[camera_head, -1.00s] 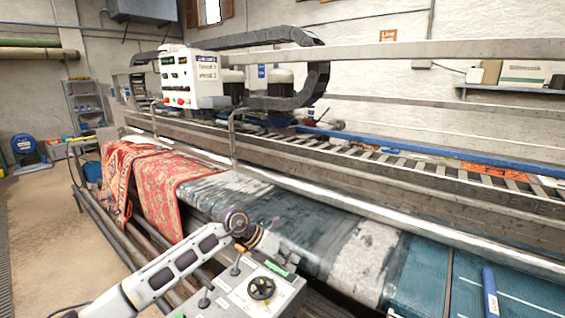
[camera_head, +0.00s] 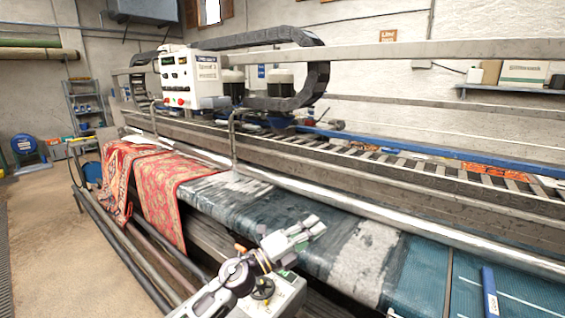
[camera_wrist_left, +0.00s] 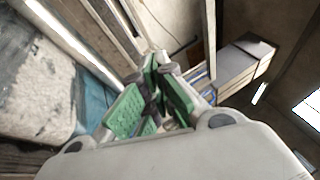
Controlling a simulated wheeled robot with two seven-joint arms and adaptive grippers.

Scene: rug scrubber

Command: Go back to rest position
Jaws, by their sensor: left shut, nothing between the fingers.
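My left gripper (camera_head: 308,230) is in the head view, in front of the machine bed and above the control box. Its grey arm comes in from the bottom, and it holds nothing. In the left wrist view its green-padded fingers (camera_wrist_left: 152,85) are close together with nothing between them. The control box (camera_head: 287,298) with its black knob (camera_head: 262,289) is partly hidden behind my left arm. My right gripper is not in view.
The rug scrubber's bed (camera_head: 365,250) runs across the middle under a metal rail. Red patterned rugs (camera_head: 170,190) hang over its left end. A white control cabinet (camera_head: 190,78) stands on the machine. The floor (camera_head: 60,240) at left is clear.

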